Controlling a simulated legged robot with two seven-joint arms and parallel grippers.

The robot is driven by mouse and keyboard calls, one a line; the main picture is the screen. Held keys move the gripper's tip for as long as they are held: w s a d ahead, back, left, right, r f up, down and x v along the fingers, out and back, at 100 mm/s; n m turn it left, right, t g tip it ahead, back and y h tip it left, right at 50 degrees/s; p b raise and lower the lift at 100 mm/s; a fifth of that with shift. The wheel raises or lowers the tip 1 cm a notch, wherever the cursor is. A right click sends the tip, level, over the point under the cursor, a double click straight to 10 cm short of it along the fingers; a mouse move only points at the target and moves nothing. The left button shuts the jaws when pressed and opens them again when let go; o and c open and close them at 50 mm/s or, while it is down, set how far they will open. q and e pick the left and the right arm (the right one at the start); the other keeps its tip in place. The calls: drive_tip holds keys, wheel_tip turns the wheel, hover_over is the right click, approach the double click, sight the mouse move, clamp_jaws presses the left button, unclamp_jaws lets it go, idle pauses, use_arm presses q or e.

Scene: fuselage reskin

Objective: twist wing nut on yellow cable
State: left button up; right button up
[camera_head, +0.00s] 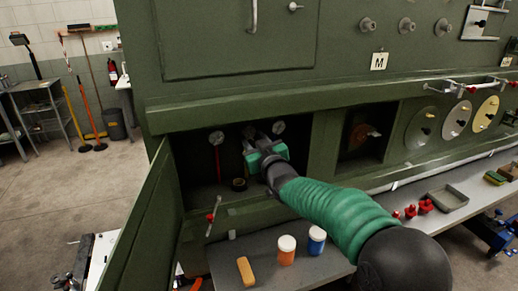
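My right gripper (257,137) reaches into the open left compartment (199,183) of the green fuselage panel. Its arm in a green sleeve comes in from the lower right. The fingers point inward at the back wall, close to a row of round grey fittings; I cannot tell whether they are open or touching one. A left fitting (216,138) has a red cable (218,163) hanging below it. A right fitting (278,128) is beside the gripper. No yellow cable or wing nut can be made out; the gripper covers the middle of the row. My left gripper is not in view.
An open green door (146,232) stands at the compartment's left edge. A grey shelf (328,266) below holds an orange block (245,271), an orange-and-white jar (286,251) and a blue-and-white jar (316,240). A second compartment (362,136) is to the right.

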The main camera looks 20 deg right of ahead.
drive_tip(key=s+b, duration=0.3)
drive_tip(key=s, duration=1.3)
drive_tip(key=shift+d, duration=0.25)
drive_tip(key=shift+o, duration=0.2)
drive_tip(key=shift+f, duration=0.1)
